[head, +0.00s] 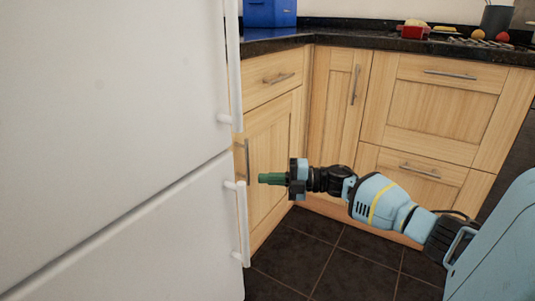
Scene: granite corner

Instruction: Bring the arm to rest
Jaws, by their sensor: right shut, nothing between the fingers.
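My right arm, light blue with black joints, comes in from the lower right of the head view. Its gripper (272,179) has green fingers that are shut with nothing between them. The gripper points left, toward the edge of the white fridge (120,130), and shows in front of a wooden cabinet door. I cannot tell whether it touches anything; a gap to the fridge handle shows in the picture. My left gripper is not in view.
The fridge fills the left side, with an upper handle (234,70) and a lower handle (241,220) sticking out. Wooden cabinets (440,105) run along the corner under a dark countertop (350,40). A blue box (270,13) and a red pot (414,32) stand on it. The dark tiled floor (330,262) is clear.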

